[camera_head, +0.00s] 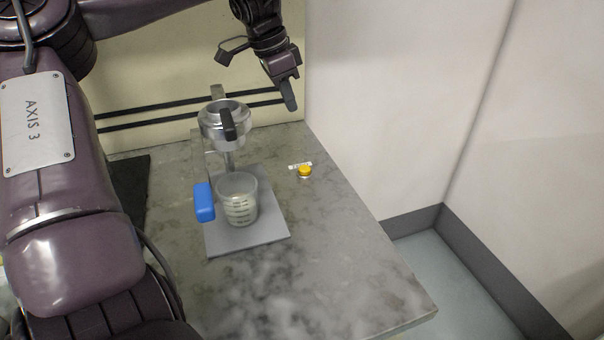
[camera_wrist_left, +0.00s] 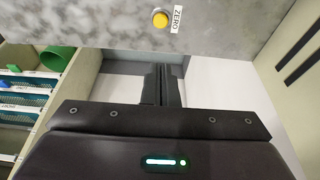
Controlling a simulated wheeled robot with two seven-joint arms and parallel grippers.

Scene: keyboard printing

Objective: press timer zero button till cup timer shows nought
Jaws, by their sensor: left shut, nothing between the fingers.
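The yellow zero button (camera_head: 305,171) sits on the grey marble counter, right of the cup, with a small white label behind it. It also shows in the left wrist view (camera_wrist_left: 160,19), beside a label reading ZERO. A clear measuring cup (camera_head: 238,200) with a blue handle (camera_head: 204,202) stands on a grey plate (camera_head: 247,237). No timer digits are readable. My left gripper (camera_head: 291,104) is shut and empty, above and behind the button and apart from it. In the left wrist view its closed fingers (camera_wrist_left: 162,72) point toward the counter edge. My right gripper is not in view.
A metal ring holder with a black handle (camera_head: 228,124) stands behind the cup. The marble counter (camera_head: 340,270) is clear in front and right of the button. A white wall rises at the right. The left wrist view shows shelves with a green cylinder (camera_wrist_left: 57,58).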

